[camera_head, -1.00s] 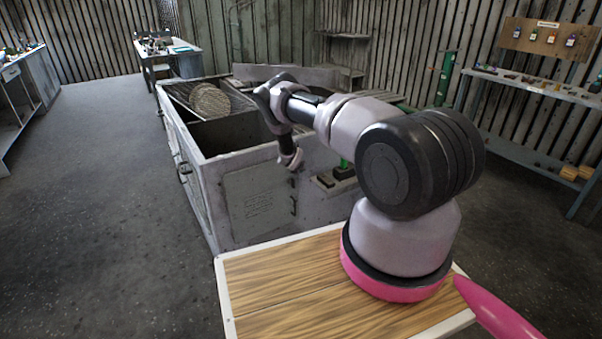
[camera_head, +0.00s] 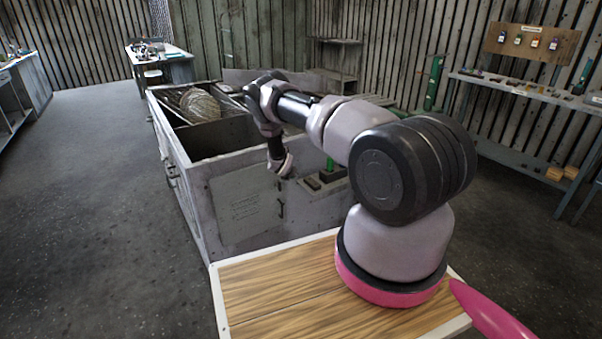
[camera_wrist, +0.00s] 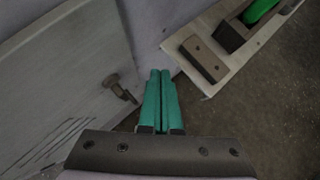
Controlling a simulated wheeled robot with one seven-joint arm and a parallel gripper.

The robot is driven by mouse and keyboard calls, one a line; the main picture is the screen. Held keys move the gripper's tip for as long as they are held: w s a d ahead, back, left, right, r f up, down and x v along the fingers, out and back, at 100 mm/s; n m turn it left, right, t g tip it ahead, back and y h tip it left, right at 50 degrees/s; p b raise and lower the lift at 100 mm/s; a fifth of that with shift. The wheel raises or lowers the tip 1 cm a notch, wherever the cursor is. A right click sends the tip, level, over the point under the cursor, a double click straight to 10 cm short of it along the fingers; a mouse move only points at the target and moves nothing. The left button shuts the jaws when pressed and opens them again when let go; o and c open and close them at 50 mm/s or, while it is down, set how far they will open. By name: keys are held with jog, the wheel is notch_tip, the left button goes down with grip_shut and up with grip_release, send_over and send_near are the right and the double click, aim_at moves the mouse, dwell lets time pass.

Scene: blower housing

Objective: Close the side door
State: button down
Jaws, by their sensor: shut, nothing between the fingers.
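The side door (camera_head: 245,205) is a grey panel with raised lettering on the near face of the blower housing (camera_head: 205,245). A small dark handle (camera_head: 281,203) is at its right edge. In the wrist view the door (camera_wrist: 60,75) fills the left side, with its handle (camera_wrist: 121,89) just left of my fingers. My gripper (camera_wrist: 160,75) has green fingers pressed together and empty, pointing at the housing wall beside the door's handle edge. In the head view my wrist hangs above the handle, and the fingertips are hidden.
A ledge (camera_head: 325,188) with dark blocks and a green part juts from the housing right of the door. The housing top is open, with a round mesh part (camera_head: 200,104) inside. A workbench (camera_head: 530,95) stands at right. Floor at left is clear.

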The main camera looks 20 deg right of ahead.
jog(key=s+d+r, duration=0.1)
jog(key=s+r, duration=0.5)
jog(key=d+r+m+h, duration=0.3)
jog(key=r+m, duration=0.6)
jog(key=r, duration=1.6)
jog(key=s+d+r+m+g, duration=0.1)
jog(key=s+r+m, duration=0.4)
jog(key=r, duration=0.3)
jog(key=s+r+m+g, duration=0.1)
jog(key=s+r+m, duration=0.35)
jog(key=r, duration=0.35)
jog(key=s+a+r+m+y, duration=0.2)
jog(key=s+a+r+m, duration=0.15)
jog(key=s+r, duration=0.4)
jog(key=s+a+r+m+y, duration=0.2)
jog(key=s+r+m, duration=0.25)
jog(key=s, duration=0.65)
jog(key=s+a+r+m+y, duration=0.2)
jog(key=s+a, duration=0.4)
jog(key=s, duration=0.3)
jog(key=s+a+r+m+t+y, duration=0.1)
jog(key=s+a+r+m+y, duration=0.1)
jog(key=s+a+m+y, duration=0.2)
jog(key=s+a+m, duration=0.1)
jog(key=s+a, duration=0.2)
jog(key=s, duration=0.2)
jog(key=shift+a+r+t, duration=0.15)
jog(key=shift+t, duration=0.15)
jog(key=shift+s, duration=0.1)
